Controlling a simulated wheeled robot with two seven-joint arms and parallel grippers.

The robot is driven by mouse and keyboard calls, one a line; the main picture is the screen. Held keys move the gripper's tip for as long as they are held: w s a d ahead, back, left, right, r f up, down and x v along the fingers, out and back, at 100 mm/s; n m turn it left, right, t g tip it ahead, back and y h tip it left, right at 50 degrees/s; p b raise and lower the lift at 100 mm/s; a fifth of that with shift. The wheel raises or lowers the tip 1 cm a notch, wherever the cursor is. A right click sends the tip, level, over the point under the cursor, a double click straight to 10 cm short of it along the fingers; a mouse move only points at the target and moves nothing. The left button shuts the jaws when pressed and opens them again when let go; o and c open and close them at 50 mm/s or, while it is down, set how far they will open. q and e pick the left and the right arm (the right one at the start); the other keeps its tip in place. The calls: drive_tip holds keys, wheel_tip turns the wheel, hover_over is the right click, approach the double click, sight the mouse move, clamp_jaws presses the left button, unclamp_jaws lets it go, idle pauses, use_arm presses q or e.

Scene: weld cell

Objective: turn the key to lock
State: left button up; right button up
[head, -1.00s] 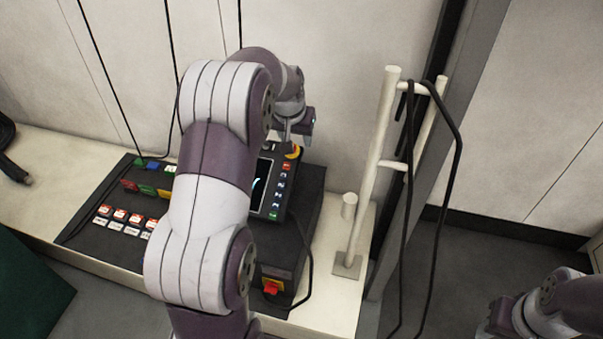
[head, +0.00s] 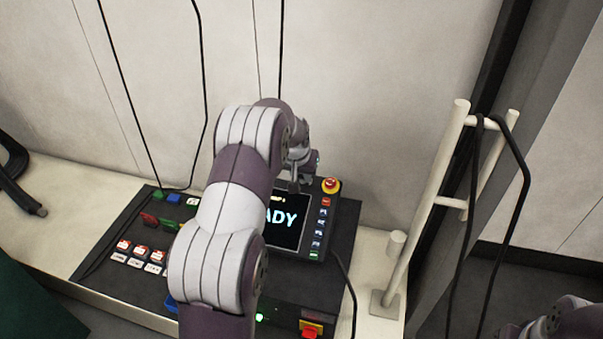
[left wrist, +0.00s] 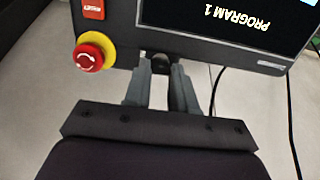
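The teach pendant (head: 287,227) stands on the dark control panel, its screen showing letters ending in "ADY". The left wrist view shows the pendant upside down, with "PROGRAM 1" on its screen (left wrist: 235,22). A dark key (left wrist: 160,64) sits at the pendant's top edge, between the screen and the red emergency stop (left wrist: 88,57). My left gripper (left wrist: 161,78) has its fingers on either side of the key and appears shut on it. In the head view my left gripper (head: 300,178) is at the pendant's top edge, its fingertips partly hidden. My right gripper is out of view.
The dark panel (head: 140,225) carries several coloured buttons. A white post frame (head: 428,208) with a hanging black cable (head: 470,230) stands to the right. A cable (head: 349,285) runs down beside the pendant. The wall is close behind the bench.

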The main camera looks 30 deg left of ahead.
use_arm(q)
clamp_jaws()
